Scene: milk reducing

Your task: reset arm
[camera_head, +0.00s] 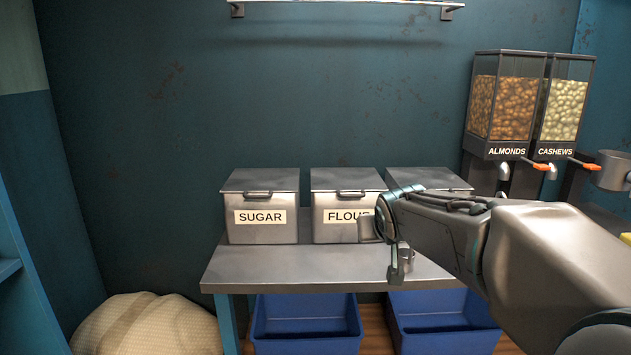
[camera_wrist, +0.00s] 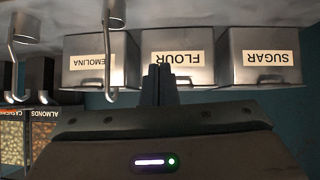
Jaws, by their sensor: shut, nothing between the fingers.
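My gripper (camera_wrist: 158,84) shows in the wrist view with its two dark fingers together and nothing between them. The wrist view is upside down. The fingers point toward the flour bin (camera_wrist: 180,58), apart from it as far as I can tell. In the head view my arm reaches in from the right, and its end covers part of the flour bin (camera_head: 335,232). The fingertips cannot be made out clearly there.
The sugar bin (camera_head: 261,232) and a third bin (camera_head: 430,180) stand on the metal table (camera_head: 290,272). Almond (camera_head: 507,105) and cashew (camera_head: 563,108) dispensers are at right. Blue crates (camera_head: 305,335) sit below; a sack (camera_head: 150,325) lies left. Two metal hooked handles (camera_wrist: 108,60) show in the wrist view.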

